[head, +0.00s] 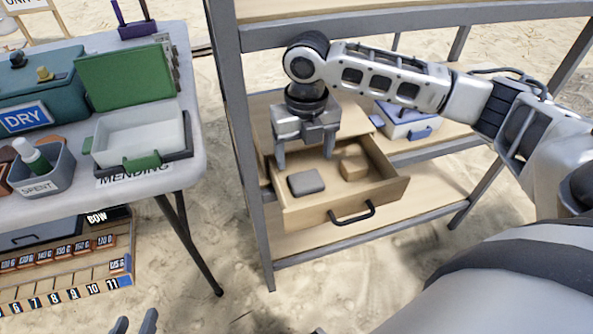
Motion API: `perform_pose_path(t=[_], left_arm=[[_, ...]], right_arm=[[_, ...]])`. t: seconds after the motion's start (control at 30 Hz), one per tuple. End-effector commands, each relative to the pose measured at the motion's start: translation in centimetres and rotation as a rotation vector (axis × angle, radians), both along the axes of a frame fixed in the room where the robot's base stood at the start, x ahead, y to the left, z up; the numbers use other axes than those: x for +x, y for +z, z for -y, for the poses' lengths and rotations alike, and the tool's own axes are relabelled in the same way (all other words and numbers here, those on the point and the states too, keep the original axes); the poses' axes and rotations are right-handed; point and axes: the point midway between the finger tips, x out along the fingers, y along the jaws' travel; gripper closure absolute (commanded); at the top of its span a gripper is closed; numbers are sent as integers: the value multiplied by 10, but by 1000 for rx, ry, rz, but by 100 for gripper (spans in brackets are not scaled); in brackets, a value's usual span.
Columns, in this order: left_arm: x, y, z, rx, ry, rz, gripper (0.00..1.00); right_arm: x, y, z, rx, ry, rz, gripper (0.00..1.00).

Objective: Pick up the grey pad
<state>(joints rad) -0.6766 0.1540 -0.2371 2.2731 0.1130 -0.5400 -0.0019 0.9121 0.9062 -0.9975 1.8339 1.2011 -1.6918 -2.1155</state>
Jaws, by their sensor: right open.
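The grey pad (306,182) is a small flat block with rounded corners, lying in the left part of an open wooden drawer (338,206). My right gripper (304,160) points down over the drawer, with its fingers spread apart and nothing between them. In the picture its fingertips are just above and behind the pad, apart from it; the exact height gap is hard to judge. My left gripper (134,322) shows only its fingertips at the bottom edge, spread apart with nothing seen between them.
A tan block (353,162) lies in the drawer, right of the pad. The drawer has a dark front handle (351,213). A metal shelf post (236,150) stands just left of it. A white-and-blue box (407,120) is behind. A table (185,95) with bins stands left.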

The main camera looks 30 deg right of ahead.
Motion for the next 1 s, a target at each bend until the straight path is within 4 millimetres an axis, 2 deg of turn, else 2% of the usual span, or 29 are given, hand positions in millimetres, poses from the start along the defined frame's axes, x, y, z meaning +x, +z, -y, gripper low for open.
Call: perform_pose_path(t=[0.1, 0.37, 0.6, 0.87, 0.9, 1.0], left_arm=[[0, -7, 1, -3, -2, -9, 64], [-5, -20, 4, -3, -10, -42, 64], [-1, -44, 8, -8, -26, -80, 64], [3, -45, 10, -7, -32, -82, 64], [3, -44, 11, -7, -32, -82, 64], [3, -44, 11, -7, -32, -81, 64]], right_arm=[[-1, -15, 1, -2, 0, -5, 25], [1, -30, 2, 0, 0, -3, 25], [3, -66, 5, 0, 1, -4, 25], [3, -71, 5, -1, 2, 0, 25], [3, -71, 5, -1, 2, 0, 28], [3, -71, 5, -1, 1, 0, 56]])
